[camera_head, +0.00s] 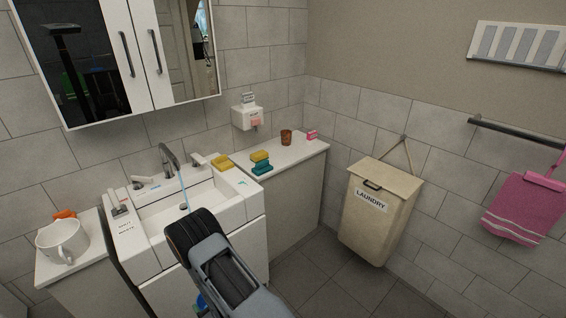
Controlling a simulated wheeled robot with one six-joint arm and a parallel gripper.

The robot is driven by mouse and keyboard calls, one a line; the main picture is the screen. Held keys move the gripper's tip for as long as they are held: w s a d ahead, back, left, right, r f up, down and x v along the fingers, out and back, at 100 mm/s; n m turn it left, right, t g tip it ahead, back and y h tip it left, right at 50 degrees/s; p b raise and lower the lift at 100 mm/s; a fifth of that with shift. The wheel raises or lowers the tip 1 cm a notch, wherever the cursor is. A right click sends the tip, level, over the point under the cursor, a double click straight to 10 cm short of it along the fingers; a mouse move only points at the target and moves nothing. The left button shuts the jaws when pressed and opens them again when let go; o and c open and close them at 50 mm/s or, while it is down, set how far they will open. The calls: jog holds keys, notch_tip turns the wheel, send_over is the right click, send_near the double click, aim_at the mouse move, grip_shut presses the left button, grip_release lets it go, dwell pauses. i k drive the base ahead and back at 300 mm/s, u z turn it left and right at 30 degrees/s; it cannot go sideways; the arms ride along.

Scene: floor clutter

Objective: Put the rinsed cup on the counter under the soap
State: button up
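A white cup (62,241) stands on the counter to the left of the sink. A small brown cup (286,137) stands on the counter (300,152) to the right of the sink. The frame does not show which cup is the rinsed one. A white soap dispenser (248,118) is fixed to the wall above the right counter. My gripper (190,230) is at the front of the sink, seen from above and behind. Its fingertips and anything between them cannot be made out.
Water runs from the tap (170,160) into the white sink (165,212). Yellow and green sponges (261,163) lie at the right counter's left end, a pink item (311,135) at its far end. Bare counter lies between. A beige laundry box (378,210) hangs on the right wall.

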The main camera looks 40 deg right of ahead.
aim_at(302, 150)
jog(key=z, duration=0.45)
jog(key=k, duration=0.55)
jog(key=z, duration=1.1)
jog(key=i, duration=1.05)
jog(key=z, duration=0.4)
